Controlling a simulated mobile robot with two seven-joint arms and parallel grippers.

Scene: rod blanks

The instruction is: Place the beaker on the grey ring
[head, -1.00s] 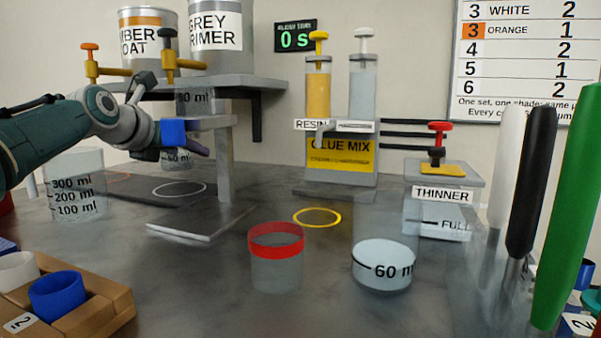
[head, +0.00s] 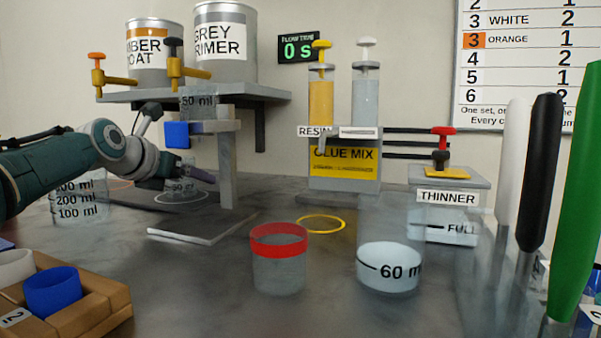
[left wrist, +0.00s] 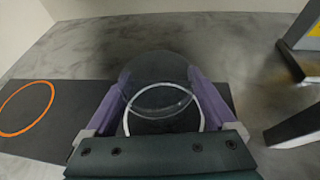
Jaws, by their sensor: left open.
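My left gripper (head: 190,175) is open around the beaker, low over the mat. The fingers and the clear wall hide part of the base. My right gripper is not in view.
A grey stand (head: 228,170) rises close right of my left gripper, under the can shelf (head: 250,93). A large beaker (head: 80,205) stands at left. An orange ring (left wrist: 27,108) lies beside on the mat. A red-banded cup (head: 279,265) stands in front.

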